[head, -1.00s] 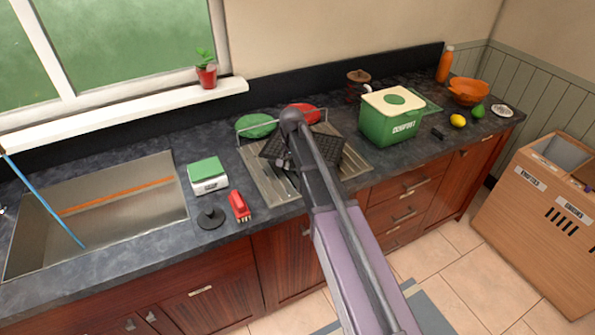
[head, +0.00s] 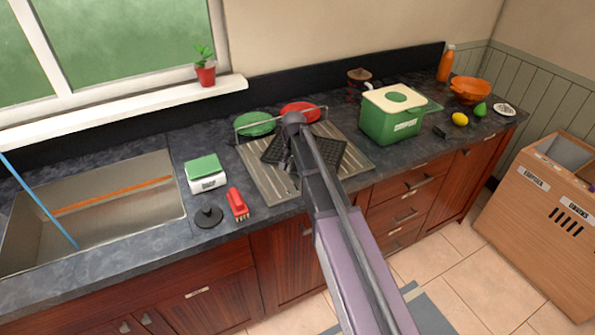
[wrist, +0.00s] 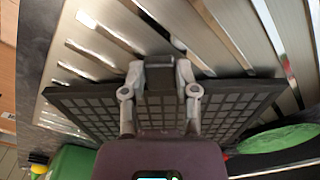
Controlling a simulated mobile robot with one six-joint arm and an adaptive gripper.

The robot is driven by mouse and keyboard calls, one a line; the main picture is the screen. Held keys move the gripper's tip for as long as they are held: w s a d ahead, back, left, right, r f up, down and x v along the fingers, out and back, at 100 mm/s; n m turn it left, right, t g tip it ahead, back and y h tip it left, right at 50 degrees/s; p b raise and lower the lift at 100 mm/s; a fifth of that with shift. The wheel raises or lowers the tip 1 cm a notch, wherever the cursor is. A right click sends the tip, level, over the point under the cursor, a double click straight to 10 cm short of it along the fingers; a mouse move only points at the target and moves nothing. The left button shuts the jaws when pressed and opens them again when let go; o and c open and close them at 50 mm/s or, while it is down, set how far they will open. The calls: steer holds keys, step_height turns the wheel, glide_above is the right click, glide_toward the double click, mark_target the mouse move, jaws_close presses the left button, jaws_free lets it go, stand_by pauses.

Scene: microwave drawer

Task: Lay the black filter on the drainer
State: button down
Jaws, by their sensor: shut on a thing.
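The black filter (head: 330,152) is a flat, dark gridded panel over the drainer (head: 258,180), a ribbed metal tray on the counter. My gripper (wrist: 160,78) is shut on one edge of the filter (wrist: 232,106) in the wrist view, with the drainer's slats (wrist: 95,62) beyond it. In the head view my arm crosses in front of the filter and hides its middle. The filter lies within the drainer's area. I cannot tell whether its underside touches the slats.
A green lid (head: 255,124) and a red lid (head: 300,112) stand at the drainer's back rack. A green compost bin (head: 390,125) is close on the right. A scale (head: 206,173), a red brush (head: 237,204) and a black disc (head: 209,217) are on the left.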

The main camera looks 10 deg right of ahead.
steer(key=shift+c, duration=1.8)
jaws_free()
steer(key=shift+r, duration=0.15)
step_height(320, 180, up, 12)
steer(key=p, duration=1.2)
steer(key=shift+s, duration=0.15)
steer(key=shift+s, duration=0.15)
steer(key=s+d+n, duration=0.2)
steer(key=s+d, duration=0.1)
steer(key=s, duration=0.8)
steer(key=s+d+n, duration=0.3)
steer(key=s, duration=0.8)
steer(key=shift+s, duration=0.4)
